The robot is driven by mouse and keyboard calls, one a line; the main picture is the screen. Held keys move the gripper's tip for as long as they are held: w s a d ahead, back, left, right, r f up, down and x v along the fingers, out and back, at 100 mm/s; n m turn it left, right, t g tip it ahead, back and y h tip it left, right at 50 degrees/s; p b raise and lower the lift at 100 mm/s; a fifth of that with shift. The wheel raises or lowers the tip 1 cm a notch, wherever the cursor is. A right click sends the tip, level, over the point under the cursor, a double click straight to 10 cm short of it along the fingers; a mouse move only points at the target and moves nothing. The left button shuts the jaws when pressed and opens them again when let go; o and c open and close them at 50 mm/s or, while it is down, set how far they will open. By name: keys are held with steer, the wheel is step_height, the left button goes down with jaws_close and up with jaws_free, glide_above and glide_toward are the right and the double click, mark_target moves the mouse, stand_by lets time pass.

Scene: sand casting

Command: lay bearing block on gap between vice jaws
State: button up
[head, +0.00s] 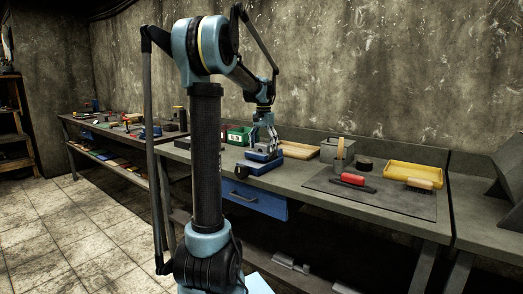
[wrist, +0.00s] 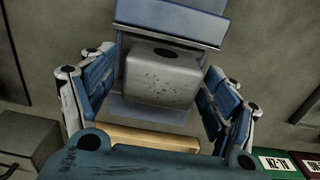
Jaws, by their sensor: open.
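The bearing block (wrist: 160,78), a grey speckled block with a dark round hole in its top, is in the middle of the wrist view. It sits at the blue vice (wrist: 170,22), close to a jaw with a pale edge; its underside is hidden, so I cannot tell how it rests across the gap. In the head view the vice (head: 252,168) stands on the bench, with my gripper (head: 264,149) just above it. My gripper (wrist: 165,88) is open, one finger on each side of the block, with narrow gaps visible.
A green bin (head: 238,136) stands left of the vice, and a wooden tray (head: 298,150) lies behind it. To the right a dark mat (head: 400,202) holds a yellow tray (head: 408,172), a red-handled tool (head: 353,179) and a grey container (head: 337,149). A blue drawer (head: 254,199) is under the bench.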

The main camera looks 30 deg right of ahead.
mark_target(263, 144)
step_height(263, 144, up, 11)
stand_by(0.4)
steer(key=s+a+f+n, duration=0.2)
steer(key=s+a+f, duration=0.1)
steer(key=a, duration=0.6)
steer(key=s+a+f+n+t, duration=0.1)
steer(key=s+a+f+n, duration=0.2)
steer(key=a, duration=0.6)
steer(key=s+a+f+n, duration=0.2)
steer(key=a+f, duration=0.2)
steer(key=a, duration=0.5)
steer(key=s+a+f+n, duration=0.3)
steer(key=s+a+f, duration=0.4)
steer(key=f, duration=0.3)
steer(key=s+a+f+n+t, duration=0.1)
steer(key=s+a+f+n, duration=0.2)
steer(key=s+a+f, duration=0.4)
step_height(263, 144, down, 4)
steer(key=shift+s+r+n, duration=0.1)
steer(key=shift+s+n, duration=0.3)
steer(key=shift+s, duration=0.25)
